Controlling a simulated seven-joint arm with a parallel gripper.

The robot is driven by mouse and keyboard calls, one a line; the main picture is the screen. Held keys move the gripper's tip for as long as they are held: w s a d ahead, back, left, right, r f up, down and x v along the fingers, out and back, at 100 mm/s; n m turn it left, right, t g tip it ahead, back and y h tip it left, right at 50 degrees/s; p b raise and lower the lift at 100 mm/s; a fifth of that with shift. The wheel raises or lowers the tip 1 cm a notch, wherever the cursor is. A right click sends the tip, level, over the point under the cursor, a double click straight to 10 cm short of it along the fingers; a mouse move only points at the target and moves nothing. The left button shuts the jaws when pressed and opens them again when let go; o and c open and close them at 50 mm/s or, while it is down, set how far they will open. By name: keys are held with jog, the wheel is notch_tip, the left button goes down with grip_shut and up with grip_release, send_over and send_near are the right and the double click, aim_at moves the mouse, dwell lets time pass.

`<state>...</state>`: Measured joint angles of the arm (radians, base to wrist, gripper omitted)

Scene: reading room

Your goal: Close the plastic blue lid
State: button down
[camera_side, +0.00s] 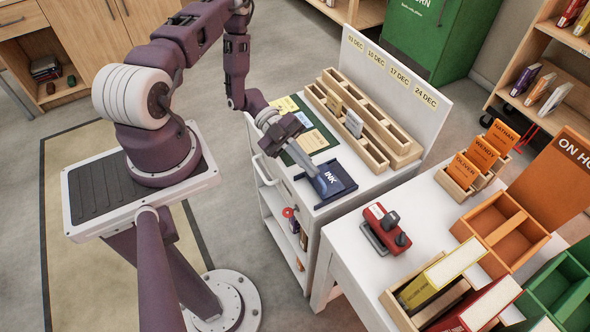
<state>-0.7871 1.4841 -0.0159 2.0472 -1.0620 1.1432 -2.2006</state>
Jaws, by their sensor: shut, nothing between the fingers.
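A dark blue ink pad case (343,186) marked "INK" lies on the front right part of the white cart top. Its blue lid looks flat or nearly flat over the case; I cannot tell whether it is fully shut. My gripper (318,182) reaches down from the upper left. Its fingers are shut and empty, with the tips at the left part of the lid. They seem to touch or nearly touch it, and they hide part of the lid's left side.
A green mat (314,136) with papers lies behind the case on the cart. A wooden card rack (358,137) stands along the cart's back right. A white table (427,216) to the right holds a red stamp (384,229) and several wooden and coloured trays.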

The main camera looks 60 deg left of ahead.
aim_at(322, 172)
jog(key=w, duration=0.4)
jog(key=shift+w, duration=0.1)
jog(key=s+r, duration=0.2)
jog(key=r, duration=0.1)
jog(key=shift+r, duration=0.1)
jog(key=v, duration=0.9)
jog(key=s+d+r+m+g+y, duration=0.2)
jog(key=d+r+m+g+y, duration=0.15)
jog(key=r+m, duration=0.8)
jog(key=s+d+r+m+g+y, duration=0.15)
jog(key=d+r+m+y, duration=0.3)
jog(key=r+m, duration=0.65)
jog(key=s+d+r+m+t+y, duration=0.1)
jog(key=s+r+m+t+y, duration=0.2)
jog(key=m, duration=1)
jog(key=s+d+r+m+t+y, duration=0.1)
jog(key=s+r+m+t+y, duration=0.2)
jog(key=s+m, duration=0.4)
jog(key=m+t+y, duration=0.1)
jog(key=m, duration=0.5)
jog(key=shift+d+t, duration=0.2)
jog(key=shift+t, duration=0.2)
